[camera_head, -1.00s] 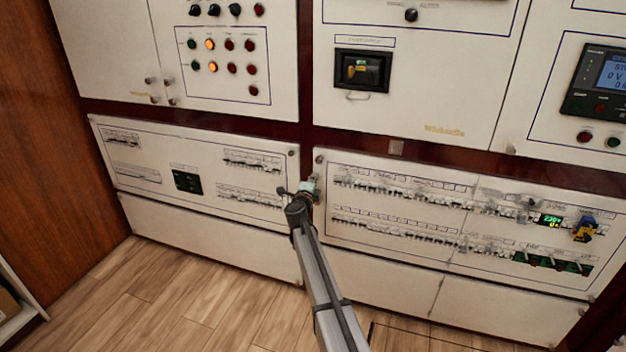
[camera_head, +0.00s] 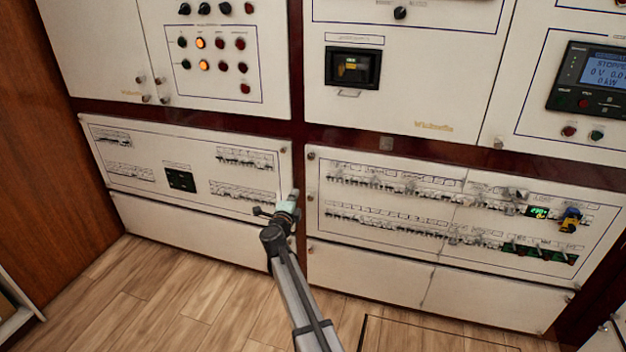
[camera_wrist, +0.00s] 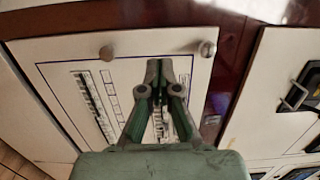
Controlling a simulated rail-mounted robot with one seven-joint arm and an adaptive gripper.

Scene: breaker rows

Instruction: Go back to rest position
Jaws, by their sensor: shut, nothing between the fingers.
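My gripper (camera_head: 289,202) is at the end of my arm, in front of the right end of the lower left breaker panel (camera_head: 150,196) in the head view. In the wrist view my gripper (camera_wrist: 158,68) has its green fingers together, with nothing between them. Beyond the fingers is a white panel (camera_wrist: 60,50) with rows of breakers, partly hidden by the fingers, and two round knobs near its edge. I cannot tell the exact gap between fingertips and panel.
The lower right breaker panel (camera_head: 385,232) has two long rows of switches, a green display and a blue-yellow device (camera_head: 571,220). A wooden wall (camera_head: 60,150) stands at left. The plank floor (camera_head: 190,300) is clear.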

